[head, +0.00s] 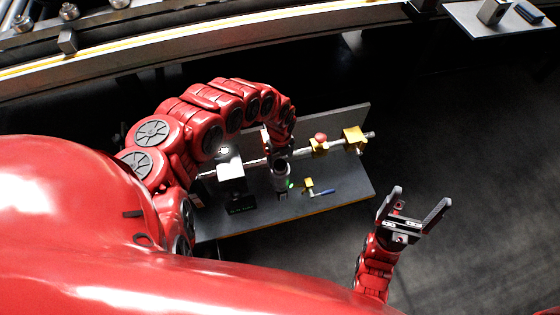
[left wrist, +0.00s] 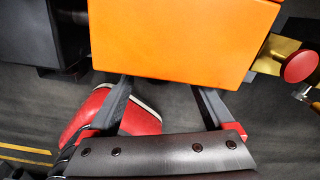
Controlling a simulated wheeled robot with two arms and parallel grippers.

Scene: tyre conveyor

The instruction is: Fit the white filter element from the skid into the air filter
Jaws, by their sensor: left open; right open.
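A small block with a white top (head: 230,168) and a dark lower front stands on the left of the grey skid board (head: 340,186). I cannot tell surely whether it is the filter element or the air filter. A dark upright cylinder (head: 282,181) with a green light stands right of it. My left arm arches over the board; its gripper (head: 277,152) is partly hidden near the cylinder. In the left wrist view its fingers (left wrist: 164,100) are apart, below a large orange block (left wrist: 185,35), with nothing seen gripped. My right gripper (head: 415,212) is open and empty, right of the board.
A pipe runs across the board with brass fittings (head: 354,139) and a red knob (head: 321,137), which also shows in the left wrist view (left wrist: 299,67). A small blue-handled part (head: 322,191) lies in front. The conveyor (head: 190,45) crosses behind. Floor at right is clear.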

